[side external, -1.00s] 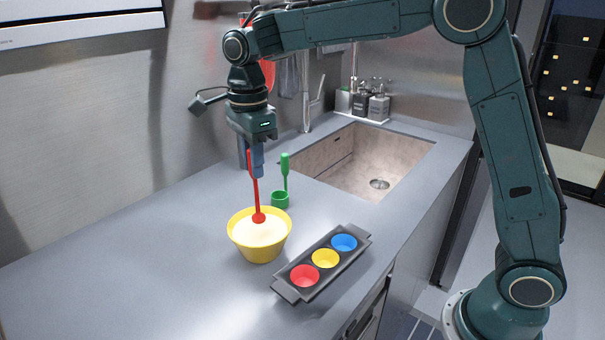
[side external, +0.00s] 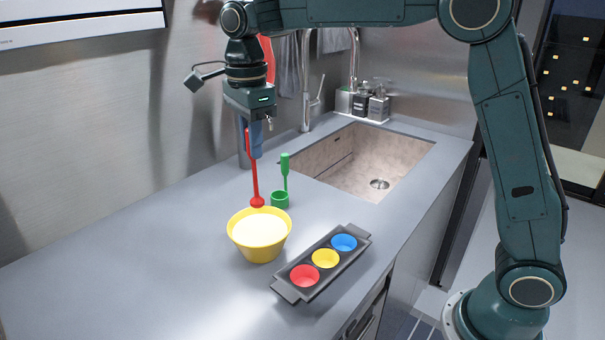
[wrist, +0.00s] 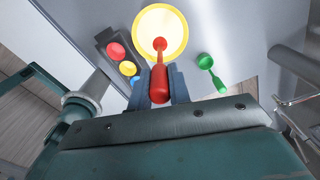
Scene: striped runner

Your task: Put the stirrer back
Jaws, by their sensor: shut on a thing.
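My gripper (side external: 250,143) is shut on the upper handle of a red stirrer (side external: 254,178), which hangs downward with its round end low. In the side external view that end shows at the far rim of the yellow bowl (side external: 244,245), apparently above it. The bowl stands on the counter and holds something white (side external: 260,230). In the wrist view the stirrer (wrist: 159,80) sits between my fingers (wrist: 160,86), its round end overlapping the white contents (wrist: 150,27).
A green cup with an upright handle (side external: 280,200) stands just behind and right of the bowl. A dark tray (side external: 289,290) with red, yellow and blue cups lies at front right. The sink (side external: 350,160) is behind. The left counter is clear.

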